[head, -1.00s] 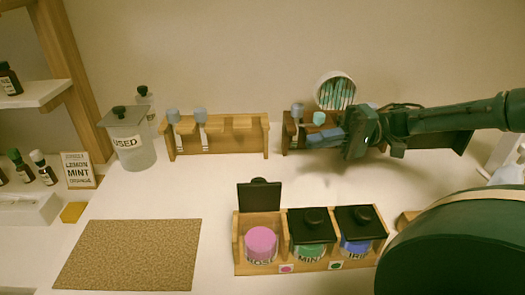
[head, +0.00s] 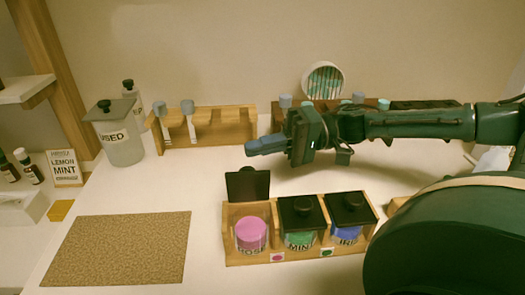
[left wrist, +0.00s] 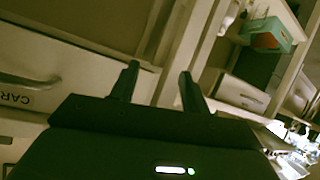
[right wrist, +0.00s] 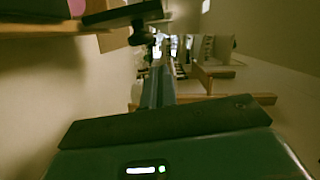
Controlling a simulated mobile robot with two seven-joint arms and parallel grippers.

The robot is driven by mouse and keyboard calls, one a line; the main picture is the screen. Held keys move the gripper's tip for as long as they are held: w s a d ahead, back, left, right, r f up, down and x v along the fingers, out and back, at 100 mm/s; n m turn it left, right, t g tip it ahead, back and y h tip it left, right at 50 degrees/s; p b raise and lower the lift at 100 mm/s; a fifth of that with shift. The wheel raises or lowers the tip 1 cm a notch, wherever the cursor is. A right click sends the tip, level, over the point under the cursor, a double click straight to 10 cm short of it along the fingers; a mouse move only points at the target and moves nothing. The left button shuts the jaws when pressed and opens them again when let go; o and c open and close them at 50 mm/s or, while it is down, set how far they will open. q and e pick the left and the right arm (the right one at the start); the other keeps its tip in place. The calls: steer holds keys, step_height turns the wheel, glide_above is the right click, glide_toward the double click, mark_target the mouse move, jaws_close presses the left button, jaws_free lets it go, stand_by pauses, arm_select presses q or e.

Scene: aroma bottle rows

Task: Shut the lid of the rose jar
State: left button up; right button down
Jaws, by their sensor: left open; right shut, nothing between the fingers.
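The rose jar (head: 251,234) is a pink-filled jar in the left slot of the wooden rack at the front. Its black lid (head: 247,184) stands open, upright behind the jar mouth. In the right wrist view the lid (right wrist: 122,13) shows at the top with a bit of the pink jar (right wrist: 76,6). My right gripper (head: 252,148) is shut and empty, above the table behind the lid, pointing left and apart from it. Its closed fingers show in the right wrist view (right wrist: 158,85). My left gripper (left wrist: 158,82) is open and empty, away from the table top near drawers.
The mint jar (head: 300,225) and iris jar (head: 348,218) stand right of the rose jar with black lids shut. Racks (head: 205,127) with droppers, a cup of sticks (head: 323,80) and a USED jar (head: 120,140) stand behind. A cork mat (head: 118,248) lies front left.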

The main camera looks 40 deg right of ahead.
mark_target(248, 181)
arm_select(q)
steer(key=shift+p, duration=0.3)
arm_select(e)
steer(key=shift+s+a+f, duration=0.1)
steer(key=shift+s+a, duration=0.2)
steer(key=shift+s, duration=0.2)
steer(key=shift+s+a+f, duration=0.1)
steer(key=shift+s+a, duration=0.15)
steer(key=shift+s, duration=0.2)
arm_select(q)
steer(key=shift+s+r, duration=0.1)
steer(key=shift+r, duration=0.05)
arm_select(e)
steer(key=shift+r, duration=0.1)
arm_select(q)
steer(key=shift+s+a+r+p, duration=0.25)
steer(key=shift+s+p, duration=0.05)
steer(key=shift+p, duration=0.15)
arm_select(e)
steer(key=shift+s+a+r+n, duration=0.1)
steer(key=shift+s+n, duration=0.05)
steer(key=shift+n, duration=0.25)
